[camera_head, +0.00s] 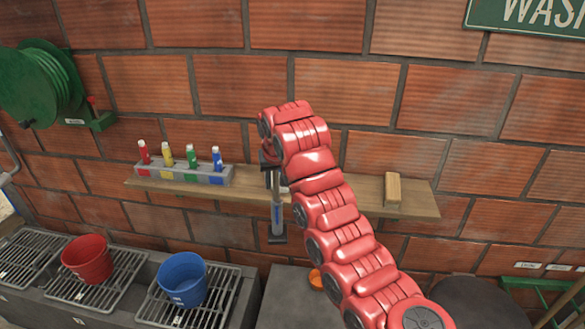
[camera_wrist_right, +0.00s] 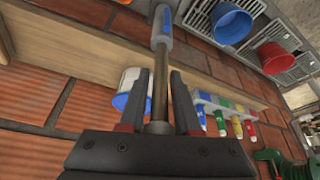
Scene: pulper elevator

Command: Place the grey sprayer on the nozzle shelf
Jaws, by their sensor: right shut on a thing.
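The grey sprayer (camera_head: 278,214) is a slim rod with a grey, blue-marked end. It hangs upright in front of the wooden shelf, its lower end below the shelf's front edge. It also shows in the wrist view (camera_wrist_right: 162,28). My right gripper (camera_wrist_right: 158,85) is shut on its thin shaft; in the head view it is mostly hidden behind my red arm. The nozzle shelf (camera_head: 355,198) is a long wooden plank on the brick wall, also along the wrist view (camera_wrist_right: 75,45). A grey rack (camera_head: 215,176) with red, yellow, green and blue nozzles stands on its left part.
A small wooden block (camera_head: 392,190) stands on the shelf's right part. A white and blue container (camera_wrist_right: 128,88) is close beside the gripper. Red (camera_head: 87,259) and blue (camera_head: 183,279) buckets stand on grates below. A green hose reel (camera_head: 40,83) hangs at left.

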